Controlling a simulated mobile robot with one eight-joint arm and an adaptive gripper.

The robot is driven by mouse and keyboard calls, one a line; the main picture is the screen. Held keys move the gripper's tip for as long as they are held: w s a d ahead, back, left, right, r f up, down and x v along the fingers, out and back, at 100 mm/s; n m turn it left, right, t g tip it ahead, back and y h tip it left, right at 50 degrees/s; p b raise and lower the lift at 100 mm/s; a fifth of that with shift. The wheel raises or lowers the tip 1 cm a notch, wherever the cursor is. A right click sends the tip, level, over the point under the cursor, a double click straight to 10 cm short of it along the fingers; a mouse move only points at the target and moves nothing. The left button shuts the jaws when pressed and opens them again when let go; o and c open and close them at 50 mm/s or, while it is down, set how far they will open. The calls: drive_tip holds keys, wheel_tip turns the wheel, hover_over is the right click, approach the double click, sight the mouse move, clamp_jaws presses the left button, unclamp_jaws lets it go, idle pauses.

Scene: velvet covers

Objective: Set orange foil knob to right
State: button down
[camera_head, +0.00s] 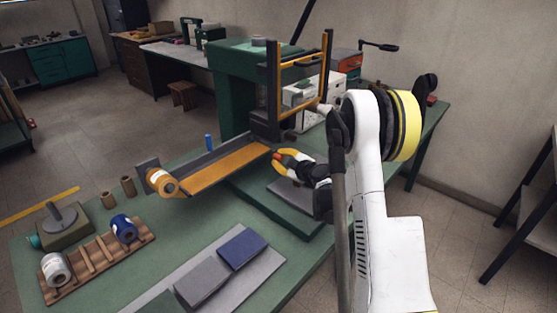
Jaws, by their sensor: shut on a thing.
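My gripper (276,160), with yellow-orange fingers, is at the right end of the orange foil bed on the green machine. Its fingers are shut around a small orange-red knob (277,155), mostly hidden between them. I cannot tell from this view which way the knob is turned. The orange foil strip (228,166) runs along a dark tray to an orange foil roll (161,182) at the tray's left end.
The green machine (228,75) with an upright orange-edged frame (272,85) stands behind my gripper. A wooden rack (95,262) with a blue spool (123,228) and a white spool (56,269) is front left. Dark blue covers (242,249) lie on the front of the green table.

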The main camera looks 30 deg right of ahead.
drive_tip(key=w+d, duration=0.2)
drive_tip(key=d, duration=0.5)
drive_tip(key=w+d, duration=0.3)
drive_tip(key=d, duration=0.3)
drive_tip(key=w+d+b, duration=0.1)
drive_tip(key=w+d, duration=0.1)
drive_tip(key=d, duration=0.5)
drive_tip(key=shift+w+d, duration=0.25)
drive_tip(key=shift+d, duration=0.05)
drive_tip(key=shift+w+d, duration=0.2)
drive_tip(key=shift+d, duration=0.4)
drive_tip(key=c, duration=1.6)
unclamp_jaws()
drive_tip(key=o, duration=0.4)
drive_tip(key=shift+d, duration=0.2)
drive_tip(key=shift+a, duration=0.1)
drive_tip(key=v, duration=1.2)
